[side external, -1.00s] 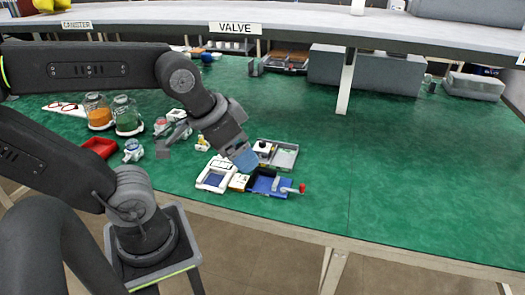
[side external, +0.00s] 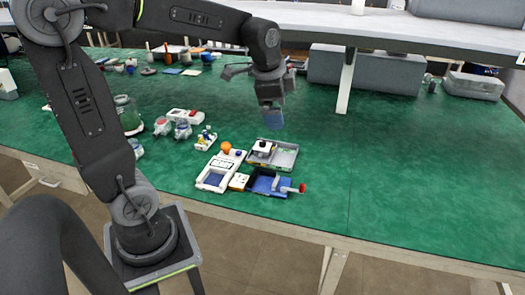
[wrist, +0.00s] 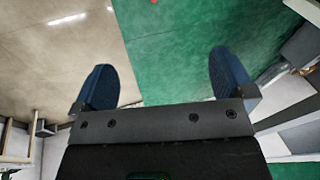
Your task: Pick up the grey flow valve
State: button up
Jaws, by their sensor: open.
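My gripper (side external: 271,118) is raised above the green table, behind and above the grey tray (side external: 285,160) in the side view. In the wrist view its two blue fingers (wrist: 162,62) are spread wide with nothing between them. I cannot clearly pick out the grey flow valve. Two small greyish fittings stand left of the trays, one with red (side external: 162,126) and one with blue-grey parts (side external: 183,129). A white and black piece (side external: 263,148) sits in the grey tray.
A white-framed tray (side external: 213,182), a blue tray (side external: 264,187) with a red-knobbed pipe (side external: 301,188) and an orange ball (side external: 226,147) crowd the table's near middle. A green jar (side external: 128,120) stands left. A shelf post (side external: 347,80) rises behind. The right of the table is clear.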

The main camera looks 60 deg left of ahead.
jog(key=w+a+f+m+g, duration=0.1)
jog(key=w+a+f+m, duration=0.2)
jog(key=w+a, duration=0.3)
jog(key=m+g, duration=0.2)
jog(key=m, duration=0.6)
send_near(263, 142)
jog(key=f, duration=0.3)
jog(key=a+f, duration=0.1)
jog(key=f, duration=0.1)
jog(key=shift+f, duration=0.3)
jog(key=shift+w+a+f, duration=0.1)
jog(key=shift+a+f, duration=0.05)
jog(key=shift+f, duration=0.8)
jog(key=shift+w+a+f, duration=0.1)
jog(key=shift+a+f, duration=0.05)
jog(key=shift+f, duration=0.8)
jog(key=shift+a+f, duration=0.15)
jog(key=shift+f, duration=0.8)
jog(key=shift+c, duration=0.2)
jog(key=c, duration=0.6)
jog(key=shift+c, duration=0.3)
